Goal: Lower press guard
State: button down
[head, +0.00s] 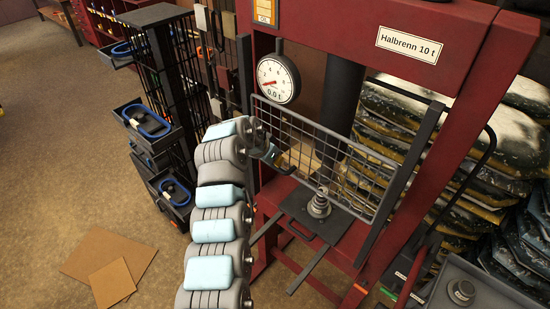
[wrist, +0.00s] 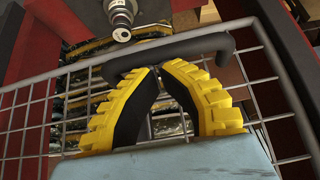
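The press guard (head: 345,150) is a grey wire-mesh panel in a dark frame. In the head view it hangs tilted across the opening of the red press (head: 445,120).
A metal part (head: 319,205) stands on the dark press table (head: 318,226). A gauge (head: 278,78) and a dark ram (head: 341,91) are above. Black shelving (head: 165,70) stands left, full sacks (head: 505,150) right. Cardboard (head: 110,262) lies on otherwise clear floor.

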notch_tip(320, 180, down, 24)
jog(key=b, duration=1.3)
jog(key=shift+r, duration=0.2)
